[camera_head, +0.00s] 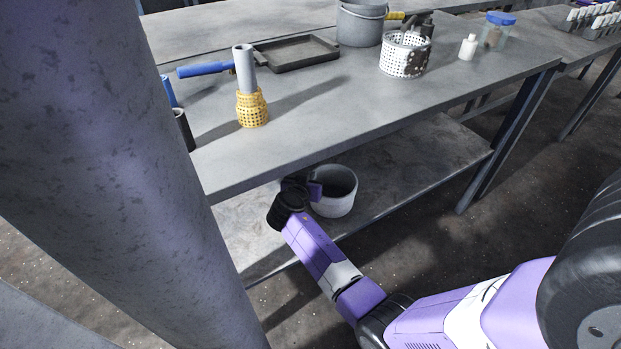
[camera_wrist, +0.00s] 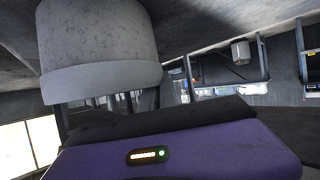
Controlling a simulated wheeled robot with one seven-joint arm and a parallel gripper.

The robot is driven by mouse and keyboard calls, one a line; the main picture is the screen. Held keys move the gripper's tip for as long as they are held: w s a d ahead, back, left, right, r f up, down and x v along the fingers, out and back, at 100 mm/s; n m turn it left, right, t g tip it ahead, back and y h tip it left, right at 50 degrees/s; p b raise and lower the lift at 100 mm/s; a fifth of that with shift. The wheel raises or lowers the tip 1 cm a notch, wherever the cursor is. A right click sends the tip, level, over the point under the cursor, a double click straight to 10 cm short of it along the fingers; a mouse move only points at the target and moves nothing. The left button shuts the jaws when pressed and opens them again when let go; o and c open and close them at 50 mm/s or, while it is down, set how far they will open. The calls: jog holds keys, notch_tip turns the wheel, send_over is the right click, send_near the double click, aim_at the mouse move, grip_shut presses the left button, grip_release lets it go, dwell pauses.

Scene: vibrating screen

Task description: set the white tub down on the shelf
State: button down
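The white tub (camera_head: 338,205) is at the lower shelf (camera_head: 405,172) under the workbench, upright with its dark inside facing up. I cannot tell whether its base touches the shelf. My gripper (camera_head: 312,190) is at the tub's left side, under the bench's front edge; its fingers are mostly hidden. In the wrist view the tub (camera_wrist: 100,45) fills the upper left, close beyond my purple gripper housing (camera_wrist: 180,155). No fingertips show clearly there, so whether they grip the tub wall is unclear.
The bench top (camera_head: 320,115) overhangs the shelf close above my gripper. A bench leg (camera_head: 510,130) stands at the shelf's right end. The shelf right of the tub is bare. A yellow perforated basket (camera_head: 252,108) and a white perforated basket (camera_head: 405,57) stand on the bench.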

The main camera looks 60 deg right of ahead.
jog(key=shift+f, duration=0.1)
jog(key=c, duration=1.6)
grip_release()
jog(key=shift+c, duration=0.2)
